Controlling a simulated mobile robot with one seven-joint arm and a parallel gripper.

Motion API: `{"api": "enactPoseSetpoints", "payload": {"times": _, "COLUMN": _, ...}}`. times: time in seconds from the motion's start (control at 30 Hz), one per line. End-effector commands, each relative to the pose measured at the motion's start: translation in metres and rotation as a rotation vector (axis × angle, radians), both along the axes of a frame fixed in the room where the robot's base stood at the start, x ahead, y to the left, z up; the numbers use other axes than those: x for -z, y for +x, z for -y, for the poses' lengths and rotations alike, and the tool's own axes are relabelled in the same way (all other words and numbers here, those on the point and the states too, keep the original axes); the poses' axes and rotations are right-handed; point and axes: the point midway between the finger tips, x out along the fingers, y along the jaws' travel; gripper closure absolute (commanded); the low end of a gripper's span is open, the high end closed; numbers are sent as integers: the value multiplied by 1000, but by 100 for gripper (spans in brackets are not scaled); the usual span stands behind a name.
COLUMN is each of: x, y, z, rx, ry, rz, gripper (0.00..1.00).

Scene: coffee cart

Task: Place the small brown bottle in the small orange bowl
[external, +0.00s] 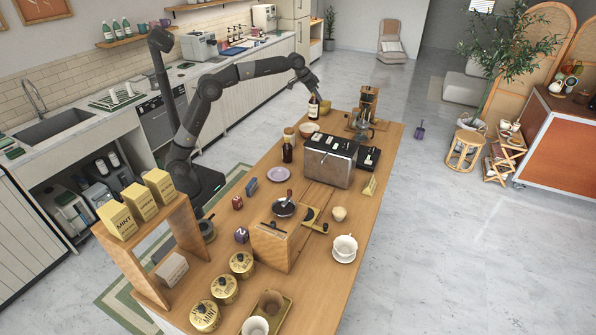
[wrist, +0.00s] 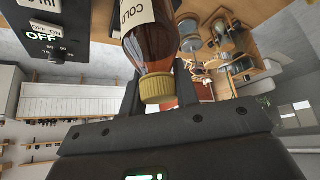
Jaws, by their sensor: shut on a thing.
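The small brown bottle (external: 313,108) has a pale label and, in the wrist view (wrist: 160,50), a gold cap. My gripper (external: 313,90) is at the far end of the wooden table, shut on the bottle near its cap; the fingers (wrist: 158,92) show on either side of it. A small orange-yellow bowl (external: 326,106) is right beside the bottle in the external view, partly hidden by it. I cannot tell whether the bottle's base is above the table or touching anything. I cannot pick out the bowl in the wrist view.
A white bowl (external: 309,128) and another dark bottle (external: 287,152) stand nearer on the table (external: 330,280). A grey toaster-like machine (external: 330,160) and a wooden-framed coffee maker (external: 367,102) stand to the right.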

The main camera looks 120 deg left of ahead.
Motion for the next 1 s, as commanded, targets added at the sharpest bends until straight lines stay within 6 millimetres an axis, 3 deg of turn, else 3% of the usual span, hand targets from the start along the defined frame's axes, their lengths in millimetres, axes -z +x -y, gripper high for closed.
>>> {"api": "enactPoseSetpoints", "payload": {"times": 0.03, "x": 2, "y": -9, "z": -19, "rx": -20, "ry": 3, "rz": 0, "gripper": 100}}
{"api": "enactPoseSetpoints", "payload": {"times": 0.13, "x": 6, "y": -24, "z": -46, "rx": -49, "ry": 4, "rz": -3, "gripper": 100}}
{"api": "enactPoseSetpoints", "payload": {"times": 0.43, "x": 14, "y": -60, "z": -100, "rx": -108, "ry": 10, "rz": -5, "gripper": 100}}
{"api": "enactPoseSetpoints", "payload": {"times": 0.63, "x": 41, "y": -58, "z": -95, "rx": -102, "ry": 8, "rz": -7, "gripper": 100}}
{"api": "enactPoseSetpoints", "payload": {"times": 1.0, "x": 112, "y": -57, "z": -95, "rx": -101, "ry": 9, "rz": -7, "gripper": 100}}
